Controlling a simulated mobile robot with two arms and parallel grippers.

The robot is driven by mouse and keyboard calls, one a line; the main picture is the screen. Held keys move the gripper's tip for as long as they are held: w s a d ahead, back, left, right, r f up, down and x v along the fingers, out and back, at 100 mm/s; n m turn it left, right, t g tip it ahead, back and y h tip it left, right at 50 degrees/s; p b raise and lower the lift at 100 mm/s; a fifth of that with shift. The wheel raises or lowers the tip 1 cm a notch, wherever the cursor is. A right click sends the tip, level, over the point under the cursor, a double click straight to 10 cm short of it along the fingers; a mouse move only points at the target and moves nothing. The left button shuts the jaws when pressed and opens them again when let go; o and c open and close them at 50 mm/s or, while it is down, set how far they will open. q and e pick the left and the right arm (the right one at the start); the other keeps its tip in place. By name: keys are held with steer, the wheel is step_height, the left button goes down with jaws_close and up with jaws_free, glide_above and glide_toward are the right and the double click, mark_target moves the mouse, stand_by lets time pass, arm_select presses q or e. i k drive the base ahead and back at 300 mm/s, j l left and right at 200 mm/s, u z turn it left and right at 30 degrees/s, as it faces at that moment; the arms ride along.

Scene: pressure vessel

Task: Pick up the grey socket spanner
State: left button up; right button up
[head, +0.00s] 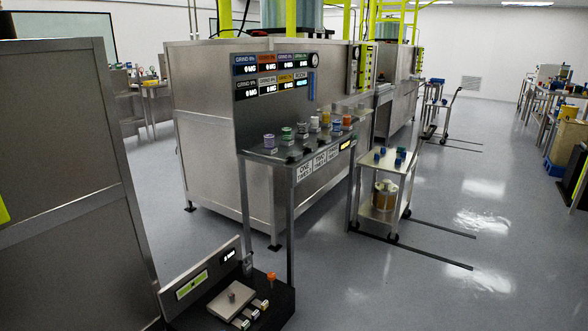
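I cannot make out a grey socket spanner anywhere in the head view. Neither of my grippers shows in this view. A metal stand with a shelf (270,157) holds several small coloured pieces in a row, too small to tell apart by shape. A scale-like unit (232,298) at the bottom left has a small grey object (231,296) on its plate, which I cannot identify.
A trolley (382,212) with blue and green items on top and a copper-coloured drum (384,195) below stands right of the shelf. Large metal cabinets (215,130) fill the left and middle. Cluttered benches (545,105) line the far right. The grey floor (470,190) between is mostly clear.

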mark_target(246, 266)
steer(key=i+z, duration=0.15)
steer(key=i, duration=1.2)
